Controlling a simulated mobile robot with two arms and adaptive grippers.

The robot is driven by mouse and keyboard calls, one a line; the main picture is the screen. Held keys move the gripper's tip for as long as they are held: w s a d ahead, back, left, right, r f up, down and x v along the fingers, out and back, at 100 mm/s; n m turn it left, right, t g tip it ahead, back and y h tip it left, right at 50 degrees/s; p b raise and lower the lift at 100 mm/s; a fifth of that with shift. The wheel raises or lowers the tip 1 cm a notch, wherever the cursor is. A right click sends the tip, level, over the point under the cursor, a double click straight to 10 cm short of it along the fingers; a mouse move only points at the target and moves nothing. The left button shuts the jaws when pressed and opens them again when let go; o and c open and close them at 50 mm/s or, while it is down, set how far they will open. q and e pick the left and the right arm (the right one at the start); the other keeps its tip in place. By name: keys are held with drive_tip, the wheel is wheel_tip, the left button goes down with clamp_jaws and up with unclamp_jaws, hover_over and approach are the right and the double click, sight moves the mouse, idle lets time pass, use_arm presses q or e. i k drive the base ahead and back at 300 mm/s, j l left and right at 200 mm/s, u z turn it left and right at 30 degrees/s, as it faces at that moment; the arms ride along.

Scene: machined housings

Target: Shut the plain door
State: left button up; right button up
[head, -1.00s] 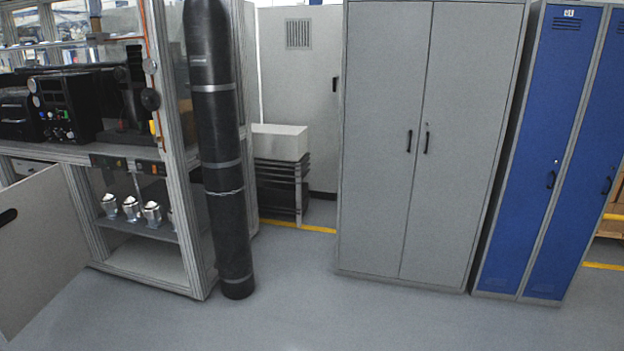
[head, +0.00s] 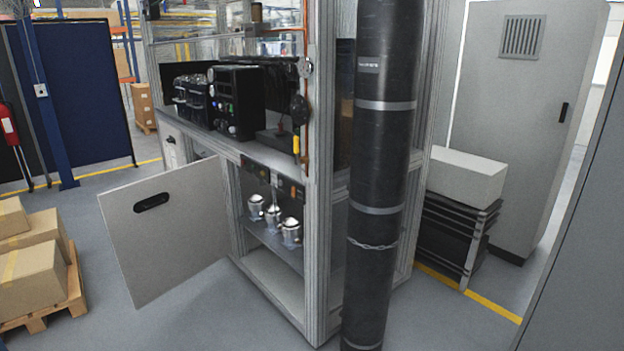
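The plain door (head: 170,235) is a light grey flat panel with a dark oval handle slot (head: 151,202) near its upper edge. It stands wide open, swung out to the left from the lower cupboard of the workbench frame. The open cupboard (head: 268,275) shows a shelf with several shiny metal housings (head: 274,219) and an empty space below. Neither of my grippers is in view.
A tall black cylinder (head: 378,180) stands at the cupboard's right front corner. Cardboard boxes (head: 30,275) sit on a pallet at the left. Floor in front of the door is clear. A grey cabinet (head: 590,230) is close at the right.

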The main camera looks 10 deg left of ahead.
sight(165, 229)
drive_tip(key=i+j+u, duration=0.25)
drive_tip(key=i+u, duration=0.25)
drive_tip(key=i, duration=0.2)
drive_tip(key=i+u, duration=0.45)
drive_tip(key=i, duration=0.25)
